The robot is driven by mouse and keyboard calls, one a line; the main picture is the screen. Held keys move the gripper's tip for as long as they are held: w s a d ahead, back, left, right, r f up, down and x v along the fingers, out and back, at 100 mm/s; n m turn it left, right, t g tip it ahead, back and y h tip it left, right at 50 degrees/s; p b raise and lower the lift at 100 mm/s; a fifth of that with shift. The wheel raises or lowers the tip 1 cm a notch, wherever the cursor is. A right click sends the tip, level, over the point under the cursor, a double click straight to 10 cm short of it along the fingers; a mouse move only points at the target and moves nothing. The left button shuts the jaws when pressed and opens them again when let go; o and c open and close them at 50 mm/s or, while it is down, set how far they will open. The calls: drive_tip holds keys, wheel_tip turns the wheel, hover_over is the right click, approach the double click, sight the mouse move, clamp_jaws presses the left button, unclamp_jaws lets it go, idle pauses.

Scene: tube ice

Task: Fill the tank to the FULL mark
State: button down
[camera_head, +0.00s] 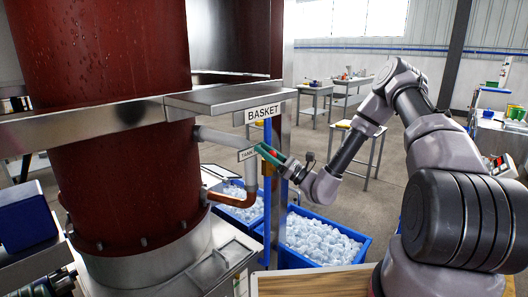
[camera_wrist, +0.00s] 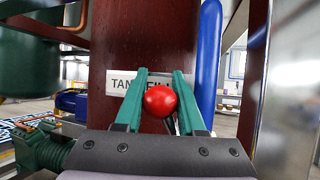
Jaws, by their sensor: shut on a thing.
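In the wrist view, my gripper's two green fingers (camera_wrist: 154,100) are shut on a red ball-shaped knob (camera_wrist: 160,101). The knob sits between the fingers, in front of a white sign (camera_wrist: 122,83) that reads "TANK FILL", partly covered by the fingers. The large dark red vessel (camera_head: 110,40) fills the left of the head view, wet with drops. No FULL mark or level shows in either view.
A "BASKET" sign (camera_head: 263,114) hangs from a metal ledge above the gripper. Blue bins (camera_head: 362,238) of ice stand on the floor below. A copper pipe (camera_head: 232,199) and a blue upright pipe (camera_wrist: 209,60) are close by. Workbenches stand further back, with open floor between.

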drive_tip(key=c, duration=0.5)
unclamp_jaws()
drive_tip(key=shift+d, duration=0.1)
drive_tip(key=v, duration=1)
drive_tip(key=shift+s+d+f, duration=0.15)
drive_tip(key=shift+d+f, duration=0.1)
drive_tip(key=shift+d, duration=0.05)
